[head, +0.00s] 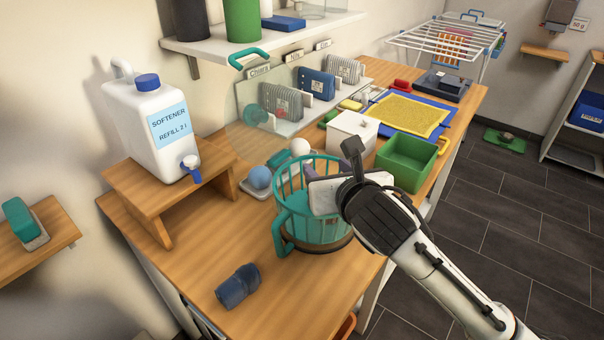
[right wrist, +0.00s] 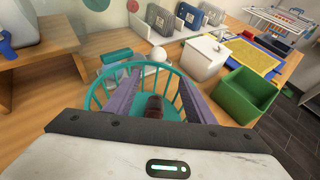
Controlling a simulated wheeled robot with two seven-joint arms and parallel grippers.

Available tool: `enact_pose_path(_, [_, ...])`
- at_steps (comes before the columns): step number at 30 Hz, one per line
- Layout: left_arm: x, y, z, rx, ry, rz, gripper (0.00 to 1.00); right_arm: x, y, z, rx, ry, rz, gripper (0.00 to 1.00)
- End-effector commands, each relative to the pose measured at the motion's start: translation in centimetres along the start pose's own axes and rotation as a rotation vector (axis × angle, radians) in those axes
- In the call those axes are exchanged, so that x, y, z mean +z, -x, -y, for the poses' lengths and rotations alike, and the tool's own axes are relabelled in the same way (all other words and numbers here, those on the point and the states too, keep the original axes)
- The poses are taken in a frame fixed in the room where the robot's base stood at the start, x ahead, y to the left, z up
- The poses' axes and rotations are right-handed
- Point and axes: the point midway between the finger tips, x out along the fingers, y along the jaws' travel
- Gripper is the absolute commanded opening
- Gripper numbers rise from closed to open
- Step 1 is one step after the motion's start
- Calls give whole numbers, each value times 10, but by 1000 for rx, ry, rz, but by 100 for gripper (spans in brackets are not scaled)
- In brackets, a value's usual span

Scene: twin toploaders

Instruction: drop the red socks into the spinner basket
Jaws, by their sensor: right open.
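The spinner basket (head: 283,228) is a teal slatted tub with a side handle, standing on the wooden counter; it also shows in the right wrist view (right wrist: 92,98). My right gripper (head: 318,185) is at the basket's mouth, pointing down into it, with its purple fingers spread apart in the right wrist view (right wrist: 157,88). A dark reddish-brown roll (right wrist: 156,104), which looks like the red socks, shows low between the fingers, inside the basket's outline. The fingers do not appear to grip it. The head view hides the roll. My left gripper is not in view.
A dark blue roll (head: 238,285) lies on the counter in front of the basket. A green bin (head: 408,160) and a white box (head: 351,135) stand to the right and behind. A softener jug (head: 150,125) stands on a wooden riser (head: 150,185). The front left counter is mostly clear.

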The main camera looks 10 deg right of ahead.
Motion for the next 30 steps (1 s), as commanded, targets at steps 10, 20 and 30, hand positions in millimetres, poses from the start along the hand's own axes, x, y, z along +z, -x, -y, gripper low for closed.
enact_pose_path(10, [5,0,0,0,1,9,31,1,51,0,2,3,3,49])
enact_pose_path(20, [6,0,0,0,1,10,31,0,98,0,0,0,1,49])
enact_pose_path(30, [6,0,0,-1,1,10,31,0,103,0,0,0,0,49])
